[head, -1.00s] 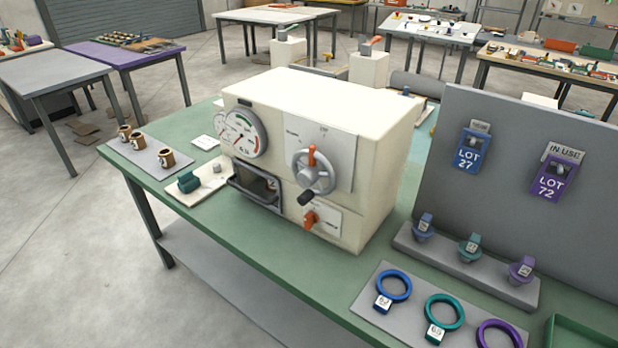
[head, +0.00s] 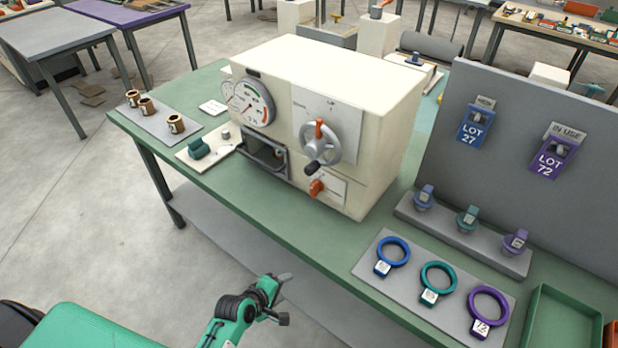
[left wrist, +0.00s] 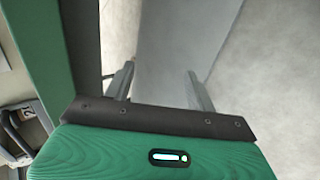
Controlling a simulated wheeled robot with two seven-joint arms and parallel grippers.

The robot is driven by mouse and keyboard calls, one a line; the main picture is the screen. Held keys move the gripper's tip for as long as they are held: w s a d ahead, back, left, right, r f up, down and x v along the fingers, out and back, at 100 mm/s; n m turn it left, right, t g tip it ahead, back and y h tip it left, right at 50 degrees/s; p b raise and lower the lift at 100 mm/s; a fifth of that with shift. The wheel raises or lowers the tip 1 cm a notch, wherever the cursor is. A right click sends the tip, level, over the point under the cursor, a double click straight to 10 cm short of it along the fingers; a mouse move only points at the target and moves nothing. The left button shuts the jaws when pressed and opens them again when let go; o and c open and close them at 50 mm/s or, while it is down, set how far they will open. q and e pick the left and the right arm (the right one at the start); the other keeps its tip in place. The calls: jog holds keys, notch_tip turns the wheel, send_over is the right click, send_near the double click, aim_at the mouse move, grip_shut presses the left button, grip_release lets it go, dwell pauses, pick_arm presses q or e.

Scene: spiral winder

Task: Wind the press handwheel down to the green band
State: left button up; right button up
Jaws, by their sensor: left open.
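The press is a cream box on the green bench. Its grey handwheel (head: 320,143) is on the front face, with an orange mark at its top and a dark crank knob at its lower side. A round gauge (head: 249,102) with green and red bands sits left of the wheel; its needle reading is too small to tell. My left gripper (head: 283,298) is low in front of the bench, well short of the wheel. In the left wrist view its two fingers (left wrist: 158,88) are apart with nothing between them. My right gripper is not in view.
An orange knob (head: 317,188) sits below the wheel, beside an open recess (head: 265,157). The bench edge (head: 290,220) lies between my left gripper and the press. Coloured rings lie on a grey mat (head: 376,243) to the right, near a green tray (head: 566,318).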

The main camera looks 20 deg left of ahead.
pick_arm(q)
jog(key=w+r+n+t+h+p, duration=0.15)
jog(key=r+n, duration=0.25)
jog(key=r, duration=0.8)
jog(key=w+r+n+t, duration=0.3)
jog(key=r+n, duration=0.1)
jog(key=r, duration=0.7)
jog(key=n+t+h, duration=0.1)
jog(key=n+t, duration=0.2)
jog(key=n, duration=0.3)
send_near(311, 152)
jog(key=p+x, duration=0.3)
jog(key=x, duration=0.4)
jog(key=shift+w+r+p, duration=0.1)
jog(key=shift+w+p, duration=0.25)
jog(key=shift+x, duration=0.85)
jog(key=shift+s, duration=0.1)
jog(key=c, duration=1)
